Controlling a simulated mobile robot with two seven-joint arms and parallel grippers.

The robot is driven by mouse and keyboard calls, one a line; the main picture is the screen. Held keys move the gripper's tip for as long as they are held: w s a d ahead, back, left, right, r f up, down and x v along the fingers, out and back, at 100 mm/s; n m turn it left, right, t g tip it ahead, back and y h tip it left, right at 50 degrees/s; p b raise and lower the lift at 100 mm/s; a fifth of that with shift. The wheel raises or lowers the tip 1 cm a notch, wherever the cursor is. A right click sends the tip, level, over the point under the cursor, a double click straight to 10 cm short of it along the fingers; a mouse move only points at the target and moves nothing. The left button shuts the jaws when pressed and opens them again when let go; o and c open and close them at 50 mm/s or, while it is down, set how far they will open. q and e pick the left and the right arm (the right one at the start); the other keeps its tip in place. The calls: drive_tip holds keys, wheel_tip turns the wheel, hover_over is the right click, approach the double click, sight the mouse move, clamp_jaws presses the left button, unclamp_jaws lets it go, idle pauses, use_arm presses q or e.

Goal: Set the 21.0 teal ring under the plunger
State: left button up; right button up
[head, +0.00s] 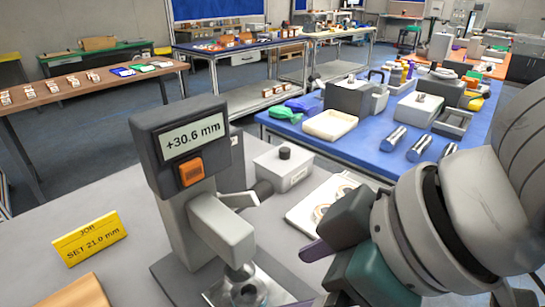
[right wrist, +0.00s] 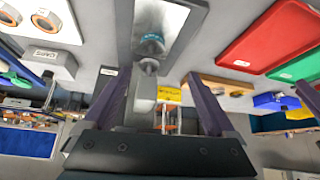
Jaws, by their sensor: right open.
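The grey gauge (head: 182,145) stands on the near table, its display reading +30.6 mm above an orange button (head: 191,172). Its plunger (head: 239,271) hangs over a shiny plate (head: 278,291). My left gripper is not in view.
A yellow job card (head: 90,239) reads SET 21.0 mm. A white box with a black knob (head: 286,171) and a white tray with rings (head: 305,216) stand behind the plate. Red (right wrist: 262,38) and green (right wrist: 298,67) trays show in the right wrist view.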

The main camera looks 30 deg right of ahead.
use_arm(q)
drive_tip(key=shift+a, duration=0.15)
use_arm(e)
drive_tip(key=s+d+f+m+g+h, duration=0.2)
drive_tip(key=s+d, duration=0.4)
drive_tip(key=s, duration=0.4)
drive_tip(key=shift+f+m+h, duration=0.6)
drive_tip(key=shift+f+m, duration=0.2)
drive_tip(key=shift+m, duration=0.2)
